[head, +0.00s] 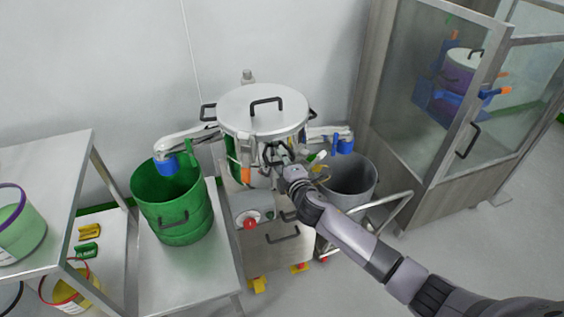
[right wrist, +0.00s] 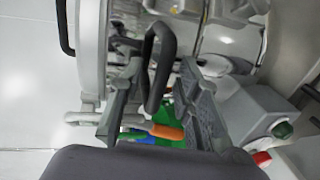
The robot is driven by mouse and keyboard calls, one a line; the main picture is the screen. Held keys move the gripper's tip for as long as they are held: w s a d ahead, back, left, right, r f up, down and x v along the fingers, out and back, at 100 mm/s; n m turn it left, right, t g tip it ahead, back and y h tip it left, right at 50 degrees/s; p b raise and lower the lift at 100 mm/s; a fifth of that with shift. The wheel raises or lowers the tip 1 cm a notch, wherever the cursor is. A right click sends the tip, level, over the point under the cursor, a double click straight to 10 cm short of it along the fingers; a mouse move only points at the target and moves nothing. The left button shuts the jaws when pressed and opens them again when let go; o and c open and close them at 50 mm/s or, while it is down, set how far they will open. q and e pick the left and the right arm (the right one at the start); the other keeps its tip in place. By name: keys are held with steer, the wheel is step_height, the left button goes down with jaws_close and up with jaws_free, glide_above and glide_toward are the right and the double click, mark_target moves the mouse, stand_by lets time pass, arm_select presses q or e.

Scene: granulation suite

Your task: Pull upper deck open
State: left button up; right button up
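The round steel machine has a pale grey lid (head: 265,112) with a black handle on top and more black handles at its rim. My right gripper (head: 281,157) is at the machine's front, just below the lid's front edge. In the right wrist view a black loop handle (right wrist: 161,65) stands between the two fingers of my right gripper (right wrist: 165,100). The fingers are apart, with visible space beside the handle. The arm and gripper hide part of the machine's front, so the deck's seam cannot be made out. My left gripper is not in view.
A green bucket (head: 172,208) stands left of the machine and a grey bin (head: 349,178) stands right. A control box with a red button (head: 249,223) is below the gripper. A glass-doored cabinet (head: 424,95) is at the right. A shelf (head: 50,157) is at the left.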

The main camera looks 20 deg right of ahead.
steer(key=shift+w, duration=0.15)
jaws_close()
stand_by(0.4)
stand_by(0.5)
